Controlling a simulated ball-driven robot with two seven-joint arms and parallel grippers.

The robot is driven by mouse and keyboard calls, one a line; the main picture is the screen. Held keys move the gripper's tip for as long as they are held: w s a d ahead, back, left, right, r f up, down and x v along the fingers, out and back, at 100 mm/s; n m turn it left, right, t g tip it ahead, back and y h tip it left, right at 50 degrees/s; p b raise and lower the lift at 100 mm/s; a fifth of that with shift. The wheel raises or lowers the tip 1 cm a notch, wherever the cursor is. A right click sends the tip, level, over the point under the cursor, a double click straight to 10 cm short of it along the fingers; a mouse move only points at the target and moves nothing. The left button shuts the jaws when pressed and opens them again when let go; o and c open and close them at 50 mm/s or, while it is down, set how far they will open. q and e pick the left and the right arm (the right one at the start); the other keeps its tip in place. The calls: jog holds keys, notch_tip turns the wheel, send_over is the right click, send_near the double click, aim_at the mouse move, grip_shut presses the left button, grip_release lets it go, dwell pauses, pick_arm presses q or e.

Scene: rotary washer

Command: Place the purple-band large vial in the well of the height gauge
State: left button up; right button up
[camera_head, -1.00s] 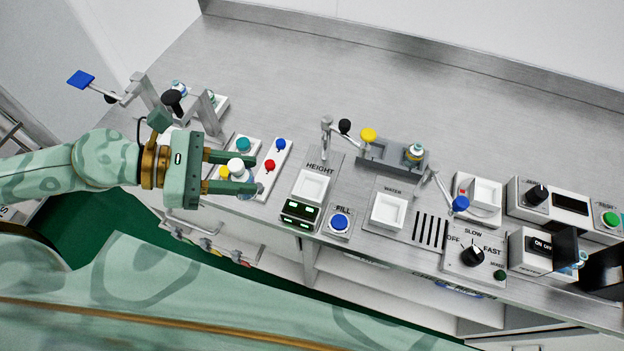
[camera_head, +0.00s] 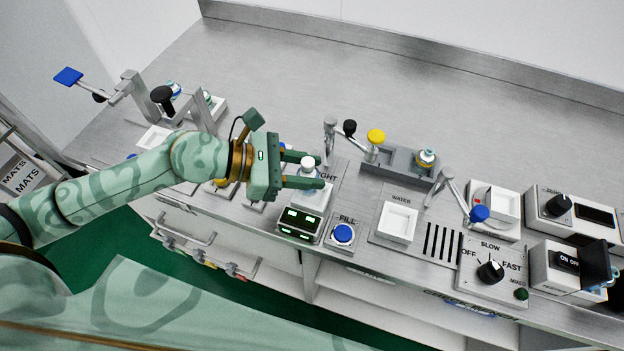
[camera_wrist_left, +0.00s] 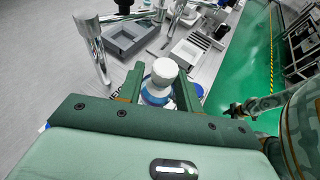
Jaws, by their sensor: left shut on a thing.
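My left gripper (camera_head: 305,172) is shut on a white-capped vial (camera_head: 308,163). In the left wrist view the vial (camera_wrist_left: 155,97) stands between the fingers, with a blue-purple band partly showing below its cap. The height gauge's white well (camera_head: 318,198) lies below the gripper in the head view, partly hidden by the fingers and vial. The vial appears above the well; I cannot tell the gap between them. The gauge's green-lit display (camera_head: 300,222) is just in front. At the right of the left wrist view, what looks like my right gripper (camera_wrist_left: 240,109) is small and dark.
A lever with a black knob (camera_head: 349,128) stands behind the gauge. The blue FILL button (camera_head: 343,233) and WATER well (camera_head: 398,222) are nearby. The back of the counter is clear.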

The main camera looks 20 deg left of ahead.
pick_arm(q)
jog(key=shift+w+d+f, duration=0.1)
jog(key=shift+w+f, duration=0.05)
jog(key=shift+f, duration=0.1)
jog(key=f, duration=0.1)
jog(key=f+b, duration=0.2)
jog(key=shift+w+d+f, duration=0.2)
jog(key=shift+d+f, duration=0.05)
jog(key=shift+f, duration=0.15)
jog(key=shift+r, duration=0.1)
jog(key=o, duration=1)
